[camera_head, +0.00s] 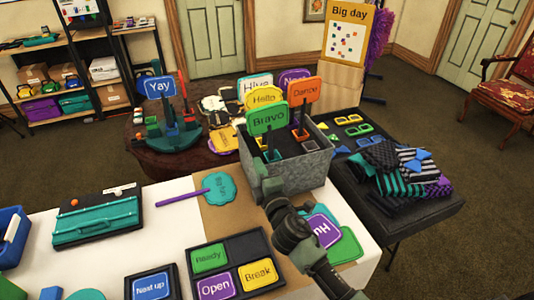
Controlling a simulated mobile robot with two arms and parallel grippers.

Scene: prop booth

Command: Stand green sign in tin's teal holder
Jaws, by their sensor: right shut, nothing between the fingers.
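The green sign (268,120), reading "Bravo", stands nearly upright at the left of the grey tin (302,172). Its stick goes down to the teal holder (272,155) inside the tin. The foot of the stick is too small to tell how deep it sits. My right gripper (262,168) is shut and empty in front of the tin's near left side, below the sign and apart from its face. My left gripper is not in view.
An orange sign (304,91) stands in the tin behind the green one. A teal paddle (218,187) lies on brown paper left of the tin. A black tray (243,245) with small signs lies in front. Folded cloths (400,170) lie on the right table.

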